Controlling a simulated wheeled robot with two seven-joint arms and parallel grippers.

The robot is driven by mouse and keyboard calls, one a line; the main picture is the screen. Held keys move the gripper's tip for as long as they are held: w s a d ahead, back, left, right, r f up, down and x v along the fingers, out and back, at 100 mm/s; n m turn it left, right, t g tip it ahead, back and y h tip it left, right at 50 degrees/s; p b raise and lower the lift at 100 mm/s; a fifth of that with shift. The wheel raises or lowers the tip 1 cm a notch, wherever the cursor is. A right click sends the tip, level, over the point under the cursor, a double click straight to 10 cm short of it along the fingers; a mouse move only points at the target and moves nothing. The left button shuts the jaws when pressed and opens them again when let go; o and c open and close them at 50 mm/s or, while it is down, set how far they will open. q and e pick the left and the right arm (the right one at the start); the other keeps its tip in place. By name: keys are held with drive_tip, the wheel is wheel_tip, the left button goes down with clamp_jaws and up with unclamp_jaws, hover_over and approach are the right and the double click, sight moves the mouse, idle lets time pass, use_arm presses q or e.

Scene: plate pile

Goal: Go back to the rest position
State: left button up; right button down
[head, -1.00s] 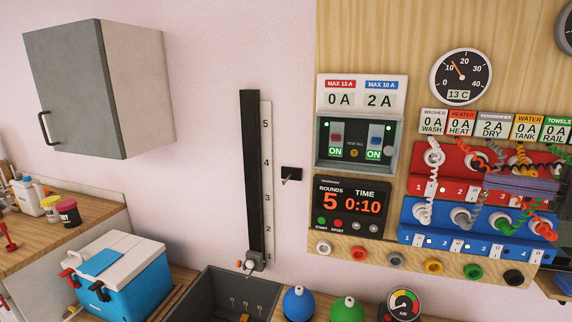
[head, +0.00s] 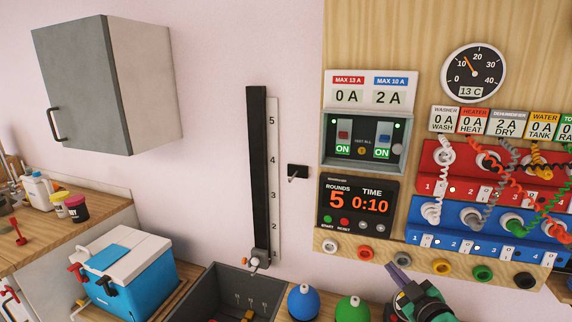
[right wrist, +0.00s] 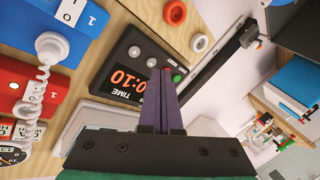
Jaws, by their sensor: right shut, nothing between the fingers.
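My right gripper (head: 399,275) is at the bottom of the head view, just below the wooden plug board (head: 395,256), with its purple-grey fingers pointing up and left. In the right wrist view its fingers (right wrist: 163,78) are together, with nothing between them. They appear in front of the timer box (right wrist: 140,75), with no clear contact. My left gripper is in neither view.
A red socket strip (head: 432,158) and blue socket strip (head: 422,212) carry coiled cords at right. A dark sink (head: 210,290), blue bottle (head: 302,302) and green bottle (head: 352,308) stand below. A blue cooler (head: 140,290) is at left.

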drive_tip(key=s+a+f+m+g+h, duration=0.1)
drive_tip(key=s+f+m+g, duration=0.1)
drive_tip(key=s+f+g, duration=0.5)
drive_tip(key=s+a+f+m+g, duration=0.15)
drive_tip(key=s+f, duration=0.25)
drive_tip(key=s, duration=0.7)
drive_tip(key=s+a+f+m+g+h, duration=0.1)
drive_tip(key=s+f+m+g, duration=0.25)
drive_tip(key=s+f, duration=0.4)
drive_tip(key=s+f+n+g+b, duration=0.1)
drive_tip(key=s+f, duration=0.1)
drive_tip(key=f, duration=1)
drive_tip(key=s+f+g+b, duration=0.1)
drive_tip(key=s+f, duration=0.1)
drive_tip(key=f, duration=1)
drive_tip(key=s+d+f+g+b, duration=0.1)
drive_tip(key=s+d+f, duration=0.2)
drive_tip(key=s+f, duration=1.2)
drive_tip(key=shift+s+f, duration=0.15)
drive_tip(key=shift+s, duration=0.45)
